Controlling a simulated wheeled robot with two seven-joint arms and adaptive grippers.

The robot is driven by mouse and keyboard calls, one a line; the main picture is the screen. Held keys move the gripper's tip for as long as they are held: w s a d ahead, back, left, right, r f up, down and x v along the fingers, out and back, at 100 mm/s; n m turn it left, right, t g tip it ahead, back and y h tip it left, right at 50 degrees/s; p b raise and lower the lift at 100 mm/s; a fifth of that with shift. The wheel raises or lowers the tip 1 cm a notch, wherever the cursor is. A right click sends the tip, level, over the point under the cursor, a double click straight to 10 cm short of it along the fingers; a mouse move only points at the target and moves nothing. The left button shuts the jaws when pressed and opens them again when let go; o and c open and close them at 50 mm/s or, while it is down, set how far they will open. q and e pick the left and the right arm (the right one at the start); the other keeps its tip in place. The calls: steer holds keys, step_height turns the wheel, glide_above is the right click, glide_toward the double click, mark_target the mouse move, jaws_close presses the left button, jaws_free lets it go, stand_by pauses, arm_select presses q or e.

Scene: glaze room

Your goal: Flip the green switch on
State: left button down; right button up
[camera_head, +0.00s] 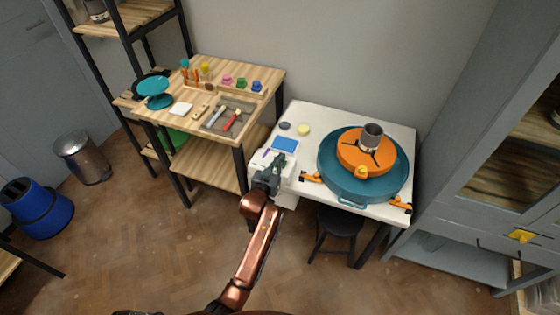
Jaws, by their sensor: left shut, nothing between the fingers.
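My left gripper (278,162) is shut and empty, at the end of a copper-coloured arm that rises from the bottom middle. It is over a white box (259,163) at the left front corner of a white-topped table (309,116). I cannot make out the green switch in this view; the gripper covers part of the box. My right gripper is not in view.
A teal basin (328,162) with an orange wheel (350,150) and a grey cup (371,136) stands right of the gripper. A wooden workbench (190,73) with tools is at left, a grey cabinet (490,130) at right.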

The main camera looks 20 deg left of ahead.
arm_select(q)
step_height(320, 180, up, 4)
steer(key=shift+r+p, duration=0.25)
steer(key=shift+p, duration=0.9)
steer(key=s+r+p, duration=0.2)
steer(key=s, duration=0.7)
steer(key=shift+r, duration=0.4)
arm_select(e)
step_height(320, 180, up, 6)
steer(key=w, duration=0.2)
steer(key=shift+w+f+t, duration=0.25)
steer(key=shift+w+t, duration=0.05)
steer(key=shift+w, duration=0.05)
arm_select(q)
steer(key=shift+d, duration=0.1)
